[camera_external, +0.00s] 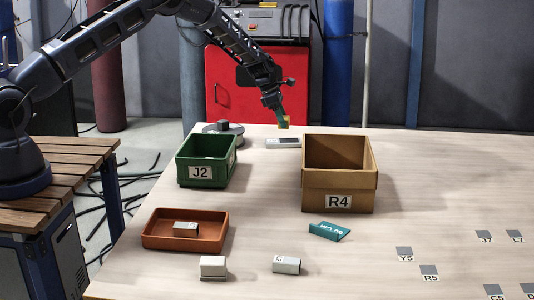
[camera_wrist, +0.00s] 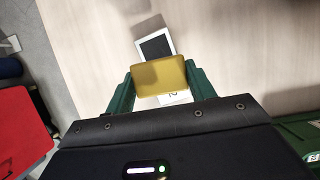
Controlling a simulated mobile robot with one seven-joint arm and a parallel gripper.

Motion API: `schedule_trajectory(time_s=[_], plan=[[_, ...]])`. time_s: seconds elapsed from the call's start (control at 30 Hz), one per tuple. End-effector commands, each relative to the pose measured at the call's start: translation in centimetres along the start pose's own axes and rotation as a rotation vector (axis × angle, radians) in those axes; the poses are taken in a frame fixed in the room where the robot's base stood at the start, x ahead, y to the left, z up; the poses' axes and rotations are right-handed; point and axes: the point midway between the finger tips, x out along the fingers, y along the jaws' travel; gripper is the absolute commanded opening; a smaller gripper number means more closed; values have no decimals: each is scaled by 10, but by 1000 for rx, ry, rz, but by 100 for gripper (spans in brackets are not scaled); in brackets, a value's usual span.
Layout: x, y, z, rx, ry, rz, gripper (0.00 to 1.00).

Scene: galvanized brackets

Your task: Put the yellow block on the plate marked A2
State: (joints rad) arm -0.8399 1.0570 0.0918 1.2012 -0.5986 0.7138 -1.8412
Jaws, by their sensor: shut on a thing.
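My gripper (camera_external: 276,108) is shut on the yellow block (camera_external: 284,123) and holds it above the far side of the table. In the wrist view the yellow block (camera_wrist: 160,77) sits between the two green fingers. A light plate with a dark square (camera_external: 283,143) lies on the table below the block; it also shows in the wrist view (camera_wrist: 156,45), partly hidden behind the block. Part of its label, which looks like a 2, shows just below the block; I cannot read the rest.
A cardboard box marked R4 (camera_external: 338,187) and a green bin marked J2 (camera_external: 203,181) stand near the plate. Small marked squares (camera_external: 404,251) lie at right.

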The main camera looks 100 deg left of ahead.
Motion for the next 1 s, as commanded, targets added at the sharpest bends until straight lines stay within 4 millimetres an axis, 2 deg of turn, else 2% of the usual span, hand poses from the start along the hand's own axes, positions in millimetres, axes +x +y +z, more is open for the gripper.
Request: schedule_trajectory(time_s=[0.27,0.5,0.9,0.93,1.0], plan=[[16,0,-7,-1,0,-1,28],[44,0,-19,-1,1,-1,28],[49,0,-21,0,0,0,28],[50,0,-21,0,0,0,56],[49,0,-21,0,0,0,70]])
